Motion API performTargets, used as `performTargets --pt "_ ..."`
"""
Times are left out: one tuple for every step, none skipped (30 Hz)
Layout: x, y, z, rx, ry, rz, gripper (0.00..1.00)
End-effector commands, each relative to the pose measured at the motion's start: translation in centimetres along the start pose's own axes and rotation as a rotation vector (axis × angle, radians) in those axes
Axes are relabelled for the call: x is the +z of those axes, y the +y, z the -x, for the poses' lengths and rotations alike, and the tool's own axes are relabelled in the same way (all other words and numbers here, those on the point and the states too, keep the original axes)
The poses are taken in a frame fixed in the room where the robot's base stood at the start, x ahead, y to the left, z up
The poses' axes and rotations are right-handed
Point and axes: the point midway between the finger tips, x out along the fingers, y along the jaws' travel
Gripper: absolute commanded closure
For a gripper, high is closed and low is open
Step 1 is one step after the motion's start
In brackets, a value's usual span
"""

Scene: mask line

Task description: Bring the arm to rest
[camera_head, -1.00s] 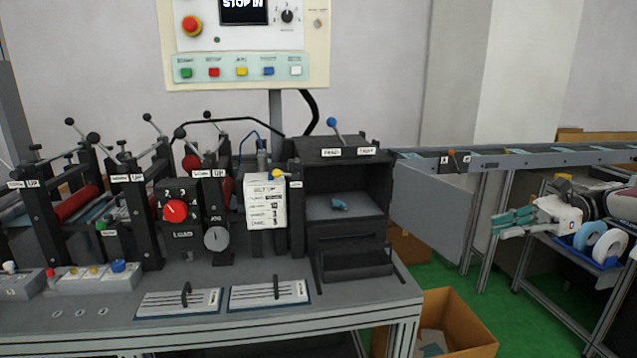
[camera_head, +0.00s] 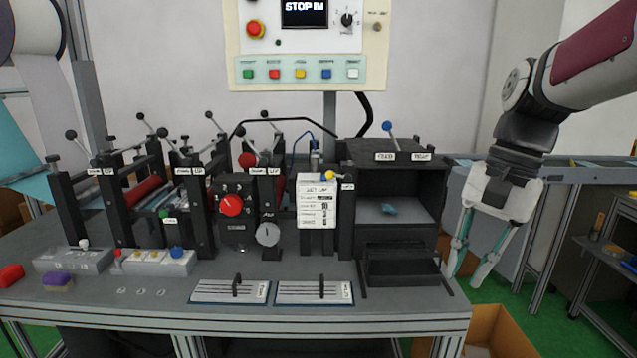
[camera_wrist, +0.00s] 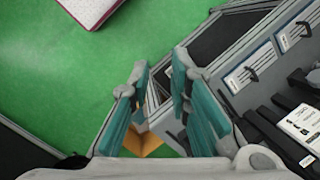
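My arm (camera_head: 600,65) comes in from the upper right of the head view and bends down at the wrist. My gripper (camera_head: 467,270) points downward just right of the machine bench's front right corner. Its two grey and teal fingers are apart, with nothing between them. In the wrist view my gripper (camera_wrist: 160,88) also shows open and empty, with the green floor and a cardboard box (camera_wrist: 148,143) beyond. Whether the fingers touch the bench edge cannot be told.
The bench (camera_head: 130,312) carries the mask machine with levers, rollers, and a feed tray housing (camera_head: 400,165) holding a small blue item (camera_head: 388,209). A control panel (camera_head: 305,45) stands behind. A conveyor (camera_head: 600,178) runs at right. An open cardboard box (camera_head: 497,325) stands below my gripper.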

Motion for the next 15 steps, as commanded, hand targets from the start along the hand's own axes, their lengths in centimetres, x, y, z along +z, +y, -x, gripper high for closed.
performTargets --pt "1.7 0.5 0.1 0.016 0.045 0.054 0.82" --pt "2.5 0.8 0.0 0.024 0.071 0.088 0.82" --pt "3.5 1.4 0.0 0.035 0.105 0.131 0.82" --pt "4.2 1.8 -0.1 0.041 0.129 0.163 0.82" --pt "4.9 2.2 -0.1 0.048 0.153 0.197 0.82" --pt "5.9 2.8 -0.3 0.056 0.184 0.243 0.82" --pt "6.5 3.2 -0.4 0.060 0.208 0.275 0.82" --pt "7.2 3.8 -0.5 0.065 0.230 0.309 0.82" --pt "8.0 4.4 -0.7 0.070 0.261 0.354 0.82" --pt "8.6 4.9 -0.9 0.072 0.283 0.390 0.82" --pt "9.2 5.4 -1.1 0.076 0.305 0.424 0.82" --pt "9.8 6.0 -1.4 0.077 0.332 0.468 0.82" --pt "10.3 6.5 -1.7 0.079 0.351 0.502 0.82" --pt "10.7 7.0 -1.9 0.079 0.370 0.533 0.82" --pt "11.2 7.5 -2.3 0.079 0.393 0.573 0.82"
